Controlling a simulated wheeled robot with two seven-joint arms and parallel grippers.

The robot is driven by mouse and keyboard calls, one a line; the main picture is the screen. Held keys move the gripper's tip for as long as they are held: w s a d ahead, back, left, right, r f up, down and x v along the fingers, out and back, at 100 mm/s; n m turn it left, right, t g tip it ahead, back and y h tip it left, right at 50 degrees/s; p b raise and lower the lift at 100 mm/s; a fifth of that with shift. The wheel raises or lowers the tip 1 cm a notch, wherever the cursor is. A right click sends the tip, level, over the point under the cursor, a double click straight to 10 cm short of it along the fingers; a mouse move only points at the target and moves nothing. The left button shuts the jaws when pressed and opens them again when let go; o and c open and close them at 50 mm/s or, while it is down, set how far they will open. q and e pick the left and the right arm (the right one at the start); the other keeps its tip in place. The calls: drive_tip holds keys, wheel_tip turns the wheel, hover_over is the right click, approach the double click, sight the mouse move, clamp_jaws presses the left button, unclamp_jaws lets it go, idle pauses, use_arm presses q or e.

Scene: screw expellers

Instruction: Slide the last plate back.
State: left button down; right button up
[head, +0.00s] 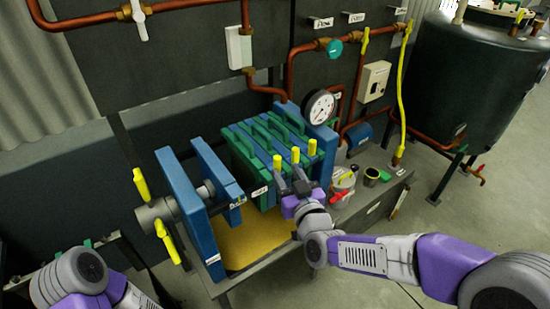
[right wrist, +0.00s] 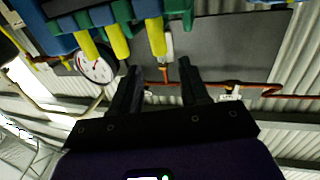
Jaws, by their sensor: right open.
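A pack of green and blue plates (head: 262,150) stands upright in a press, at its right end in the head view. Yellow handles (head: 295,155) stick out from its near side. My right gripper (head: 291,178) is open and empty near the leftmost yellow handle (head: 278,162). In the right wrist view its two dark fingers (right wrist: 158,75) are spread, and that handle (right wrist: 157,37) shows beyond and between the tips. I cannot tell whether anything touches. My left arm shows at the lower left of the head view, but its gripper does not.
A blue pressing block (head: 190,205) stands left of the pack, with a gap above a yellow tray (head: 245,245). A pressure gauge (head: 319,106) is behind the pack's right end. A white bucket (head: 342,185) and a small dark cup (head: 371,176) stand right of my right gripper.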

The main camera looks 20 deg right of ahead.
sight(279, 160)
drive_tip(key=w, duration=0.7)
drive_tip(key=shift+a, duration=0.35)
clamp_jaws()
